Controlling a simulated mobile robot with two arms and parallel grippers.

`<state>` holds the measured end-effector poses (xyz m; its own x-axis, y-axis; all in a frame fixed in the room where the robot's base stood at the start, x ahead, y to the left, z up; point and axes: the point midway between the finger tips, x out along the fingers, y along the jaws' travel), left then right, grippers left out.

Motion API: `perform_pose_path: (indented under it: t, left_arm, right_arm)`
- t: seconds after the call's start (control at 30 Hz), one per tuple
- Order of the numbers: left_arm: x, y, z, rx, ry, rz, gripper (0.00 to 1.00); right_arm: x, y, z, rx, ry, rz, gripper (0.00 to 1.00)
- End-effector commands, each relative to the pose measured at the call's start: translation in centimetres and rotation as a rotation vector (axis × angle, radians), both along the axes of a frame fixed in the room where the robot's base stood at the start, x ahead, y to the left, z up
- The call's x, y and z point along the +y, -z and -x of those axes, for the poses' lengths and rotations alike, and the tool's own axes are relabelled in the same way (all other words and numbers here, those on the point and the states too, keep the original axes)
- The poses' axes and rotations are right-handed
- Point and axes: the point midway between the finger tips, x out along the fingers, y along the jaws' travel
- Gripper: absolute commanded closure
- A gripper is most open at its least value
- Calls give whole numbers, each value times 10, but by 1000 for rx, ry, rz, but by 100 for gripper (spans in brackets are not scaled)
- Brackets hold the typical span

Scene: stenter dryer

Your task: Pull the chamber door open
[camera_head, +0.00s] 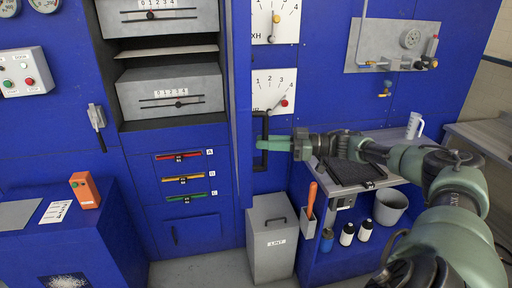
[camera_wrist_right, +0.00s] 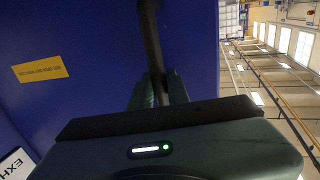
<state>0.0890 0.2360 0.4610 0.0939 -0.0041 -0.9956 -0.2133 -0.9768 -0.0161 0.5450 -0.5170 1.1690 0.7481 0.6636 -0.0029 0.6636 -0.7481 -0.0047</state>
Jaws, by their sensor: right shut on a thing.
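The chamber door appears as a narrow blue upright panel (camera_head: 242,100) in the head view, to the right of the grey box units; how far it stands open I cannot tell. Its black vertical bar handle (camera_head: 264,128) is on the panel's right side. My right gripper (camera_head: 268,144) reaches in from the right and is shut on the lower part of the handle. In the right wrist view the dark handle bar (camera_wrist_right: 150,40) runs down between my fingers (camera_wrist_right: 158,90), beside a blue surface with a yellow label (camera_wrist_right: 40,69). My left gripper is out of view.
A grey lint bin (camera_head: 270,245) stands on the floor below the handle. A side bench (camera_head: 395,150) with a dark tray (camera_head: 355,170), bottles beneath and a grey bucket (camera_head: 390,207) lies under my right arm. An orange box (camera_head: 85,190) sits on the left console.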

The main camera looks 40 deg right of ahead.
Motion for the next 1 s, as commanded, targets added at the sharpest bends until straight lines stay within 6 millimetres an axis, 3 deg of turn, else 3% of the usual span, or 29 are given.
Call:
perform_pose_path:
  t: [0.47, 0.5, 0.57, 1.0]
  left_arm:
    - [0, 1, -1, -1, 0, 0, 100]
    - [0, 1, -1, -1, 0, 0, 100]
    - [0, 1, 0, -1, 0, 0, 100]
    - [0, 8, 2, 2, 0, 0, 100]
  right_arm:
    - [-7, -5, 1, -7, 9, -4, 100]
    - [-7, -5, 1, -7, 9, -4, 78]
    - [-7, -5, 1, -7, 9, -2, 62]
    - [-14, 1, 9, -1, 7, 2, 62]
